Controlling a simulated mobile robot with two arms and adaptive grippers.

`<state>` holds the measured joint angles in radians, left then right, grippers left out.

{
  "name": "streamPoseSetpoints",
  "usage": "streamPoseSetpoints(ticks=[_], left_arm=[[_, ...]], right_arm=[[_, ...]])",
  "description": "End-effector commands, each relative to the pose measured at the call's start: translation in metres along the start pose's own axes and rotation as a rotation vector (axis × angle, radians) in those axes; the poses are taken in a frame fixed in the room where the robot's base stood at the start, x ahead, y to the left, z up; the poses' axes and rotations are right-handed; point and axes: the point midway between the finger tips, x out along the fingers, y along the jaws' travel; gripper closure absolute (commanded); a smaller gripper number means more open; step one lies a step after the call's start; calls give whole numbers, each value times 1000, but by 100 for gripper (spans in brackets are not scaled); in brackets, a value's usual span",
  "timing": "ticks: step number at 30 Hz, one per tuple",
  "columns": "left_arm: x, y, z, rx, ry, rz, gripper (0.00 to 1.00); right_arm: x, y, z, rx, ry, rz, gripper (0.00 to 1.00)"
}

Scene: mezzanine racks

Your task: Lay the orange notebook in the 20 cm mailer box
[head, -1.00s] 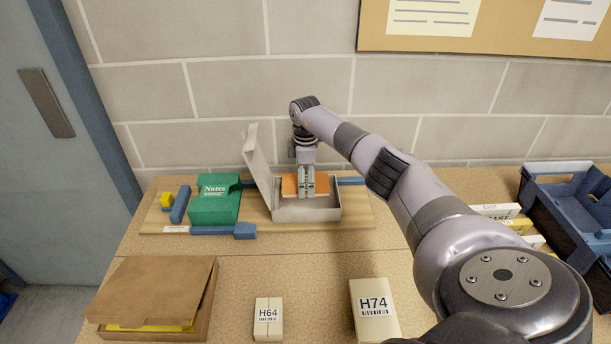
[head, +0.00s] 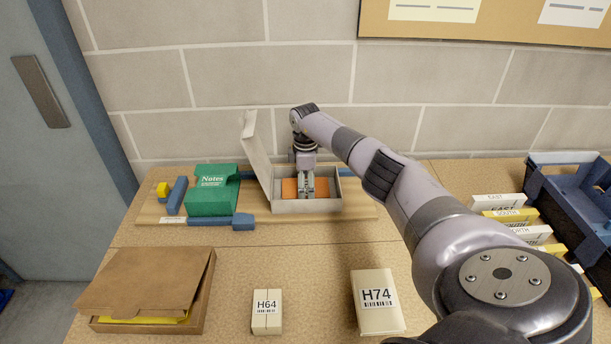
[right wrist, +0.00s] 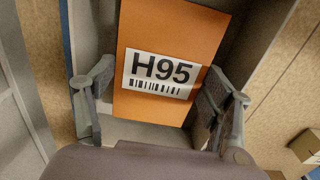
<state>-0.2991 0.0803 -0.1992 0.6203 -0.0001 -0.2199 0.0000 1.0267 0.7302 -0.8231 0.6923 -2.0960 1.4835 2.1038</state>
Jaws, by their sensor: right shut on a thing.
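The orange notebook (head: 289,188) is inside the open grey mailer box (head: 305,207), below the height of its rim. In the right wrist view the notebook (right wrist: 177,32) shows an H95 label facing up, with the pale box interior (right wrist: 145,133) around it. My right gripper (head: 306,190) reaches down into the box, shut on the notebook, with one finger on each side. The fingers also show in the right wrist view (right wrist: 160,105). The box lid stands raised on the left side. Whether the notebook touches the box floor is hard to tell. My left gripper is not in view.
A green Notes box (head: 213,196) and blue blocks (head: 178,195) sit left of the mailer box. A brown box (head: 150,290), an H64 box (head: 267,312) and an H74 box (head: 377,302) stand in front. Blue bins (head: 570,200) are at right.

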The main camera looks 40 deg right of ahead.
Motion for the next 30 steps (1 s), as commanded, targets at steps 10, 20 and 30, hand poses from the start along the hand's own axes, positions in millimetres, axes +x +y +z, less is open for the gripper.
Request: streamPoseSetpoints(ticks=[10, 20, 30], left_arm=[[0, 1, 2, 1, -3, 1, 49], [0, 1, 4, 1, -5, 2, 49], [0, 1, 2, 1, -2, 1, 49]], right_arm=[[0, 0, 0, 0, 0, 0, 5], [-3, 0, 0, 0, 0, 1, 2], [-64, 1, 0, -2, 1, 5, 2]])
